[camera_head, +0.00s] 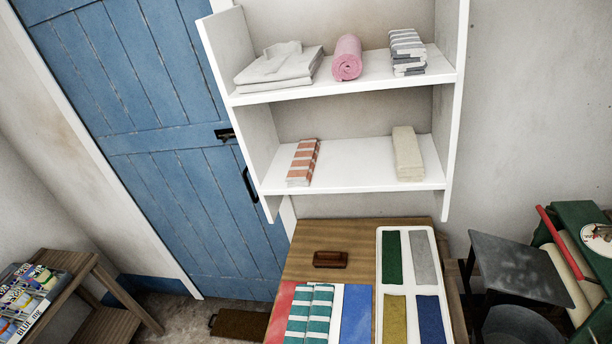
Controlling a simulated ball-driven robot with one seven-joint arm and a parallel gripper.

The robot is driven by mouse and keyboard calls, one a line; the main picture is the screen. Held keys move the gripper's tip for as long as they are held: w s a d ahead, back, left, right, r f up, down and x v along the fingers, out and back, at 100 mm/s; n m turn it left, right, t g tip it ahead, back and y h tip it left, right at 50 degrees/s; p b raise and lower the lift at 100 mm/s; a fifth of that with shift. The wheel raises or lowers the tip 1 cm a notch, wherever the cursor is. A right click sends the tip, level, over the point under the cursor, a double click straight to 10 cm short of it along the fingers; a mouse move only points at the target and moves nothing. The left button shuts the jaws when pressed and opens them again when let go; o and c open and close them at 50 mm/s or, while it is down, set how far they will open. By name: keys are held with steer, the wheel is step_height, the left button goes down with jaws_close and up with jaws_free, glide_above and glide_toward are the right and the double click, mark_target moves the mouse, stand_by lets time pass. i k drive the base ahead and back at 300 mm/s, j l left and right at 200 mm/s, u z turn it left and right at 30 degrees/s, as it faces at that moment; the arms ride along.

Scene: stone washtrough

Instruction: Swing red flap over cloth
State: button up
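The red flap (280,306) lies flat at the left front of the wooden table, cut off by the bottom edge of the picture. A green and white striped cloth (311,315) lies just right of it, and the red surface is not over the cloth. Right of the cloth are a white strip (336,312) and a blue panel (356,314). My gripper is not in view.
A white tray (407,291) with green, grey, mustard and blue pieces stands right of the panels on the wooden table (300,262). A brown block (330,259) lies behind them. White shelves (350,178) with folded cloths hang above. A grey stool (518,268) stands right.

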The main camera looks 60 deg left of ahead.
mark_target(277, 335)
steer(key=u, duration=1.8)
steer(key=k+j+z, duration=0.25)
steer(key=j, duration=0.2)
